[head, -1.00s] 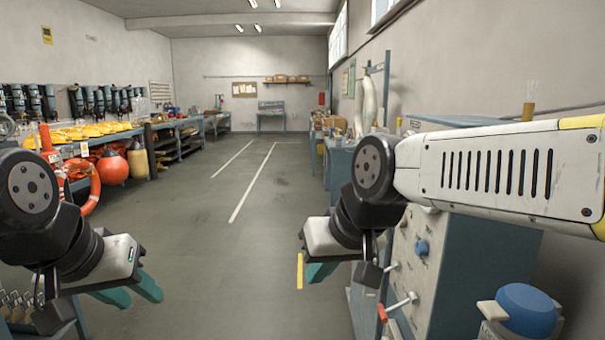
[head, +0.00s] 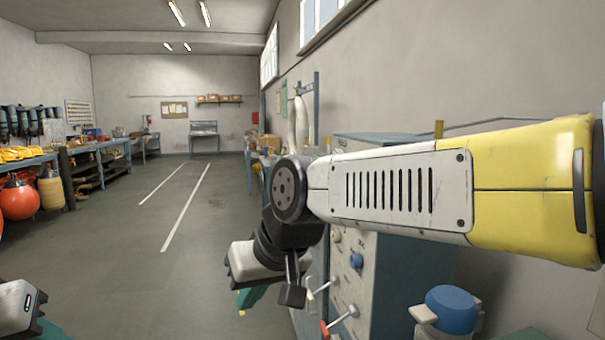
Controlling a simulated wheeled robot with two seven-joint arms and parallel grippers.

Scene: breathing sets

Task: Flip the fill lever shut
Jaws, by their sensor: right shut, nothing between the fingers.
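A grey panel cabinet (head: 378,278) stands at the lower right, partly hidden behind my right arm. Its face carries a blue knob (head: 356,261), a lever with a pale end (head: 322,289) and a lever with a red grip (head: 325,329). I cannot tell from the picture which lever is the fill lever. My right gripper (head: 249,298) has teal fingers, shut and empty, left of the levers and apart from them in the picture. My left gripper (head: 48,329) is at the bottom left corner; its fingers are mostly cut off.
A blue-capped container (head: 452,309) stands right of the panel. Workbenches (head: 95,150) with gear line the left wall, with orange buoys (head: 18,200) in front. The floor (head: 150,270) in the middle is clear, with white lines (head: 186,206).

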